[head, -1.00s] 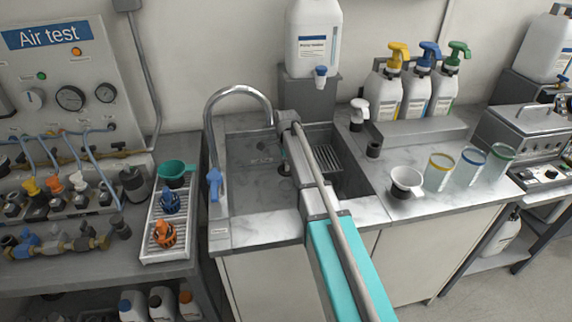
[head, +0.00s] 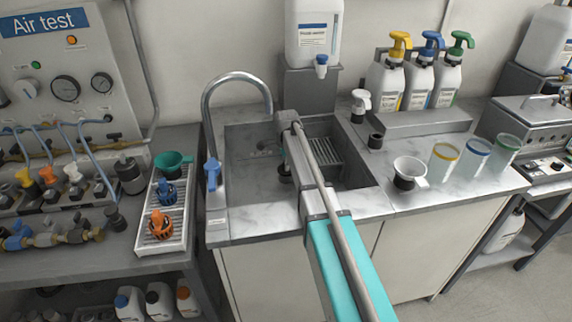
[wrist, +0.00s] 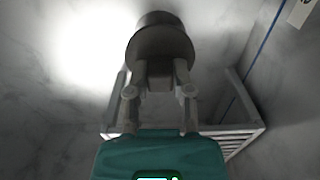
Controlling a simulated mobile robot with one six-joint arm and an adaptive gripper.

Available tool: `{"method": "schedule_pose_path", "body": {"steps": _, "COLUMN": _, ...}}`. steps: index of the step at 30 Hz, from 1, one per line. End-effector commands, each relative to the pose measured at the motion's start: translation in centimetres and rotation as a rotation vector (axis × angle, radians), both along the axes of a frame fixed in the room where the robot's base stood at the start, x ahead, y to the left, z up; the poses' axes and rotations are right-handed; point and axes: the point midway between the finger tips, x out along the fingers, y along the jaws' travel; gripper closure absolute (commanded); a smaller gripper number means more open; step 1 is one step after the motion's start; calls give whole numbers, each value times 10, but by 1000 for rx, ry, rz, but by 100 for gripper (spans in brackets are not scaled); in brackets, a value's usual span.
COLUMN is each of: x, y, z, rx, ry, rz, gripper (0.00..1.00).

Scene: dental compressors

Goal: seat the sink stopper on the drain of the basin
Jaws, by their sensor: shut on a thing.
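The sink stopper (wrist: 161,42), a dark grey round piece, is between the fingertips of my gripper (wrist: 158,72) in the wrist view. The gripper is shut on it. The basin (head: 252,180) is the grey sink in the counter, in the head view. My arm reaches over its middle and hides most of the gripper there. A small dark shape shows under the arm's end, inside the basin; I cannot tell whether it is the stopper or the drain. I cannot make out the drain clearly in either view.
A tall curved faucet (head: 207,108) with a blue lever stands at the basin's left. A slatted rack (head: 325,156) is in its right part, and it also shows in the wrist view (wrist: 235,138). A white cup (head: 410,168) and several beakers stand on the right counter. A jug (head: 313,30) stands behind.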

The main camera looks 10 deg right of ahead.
Motion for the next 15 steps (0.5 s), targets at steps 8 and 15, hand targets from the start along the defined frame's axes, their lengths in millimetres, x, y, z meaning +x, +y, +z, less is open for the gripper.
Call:
{"method": "schedule_pose_path", "body": {"steps": 8, "x": 0, "y": 0, "z": -3, "rx": 0, "ry": 0, "rz": 0, "gripper": 100}}
{"method": "schedule_pose_path", "body": {"steps": 15, "x": 0, "y": 0, "z": -3, "rx": 0, "ry": 0, "rz": 0, "gripper": 100}}
